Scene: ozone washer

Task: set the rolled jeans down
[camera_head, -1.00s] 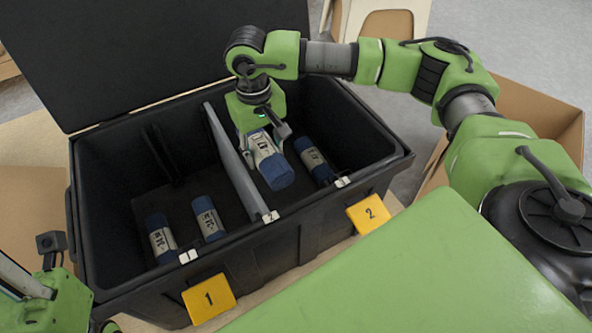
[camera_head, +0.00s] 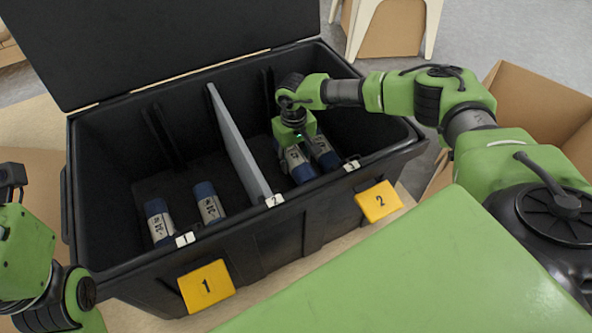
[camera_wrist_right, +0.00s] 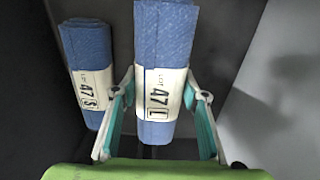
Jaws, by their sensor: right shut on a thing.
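In the right wrist view the fingers (camera_wrist_right: 161,112) grip both sides of this roll (camera_wrist_right: 165,40), whose band reads LOT 47 L. I cannot tell whether the held roll touches the floor. My left arm shows at the left edge; its fingers are out of view.
A grey divider (camera_head: 240,150) separates the compartments. The open lid (camera_head: 170,45) is behind. Cardboard boxes (camera_head: 535,105) stand at right.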

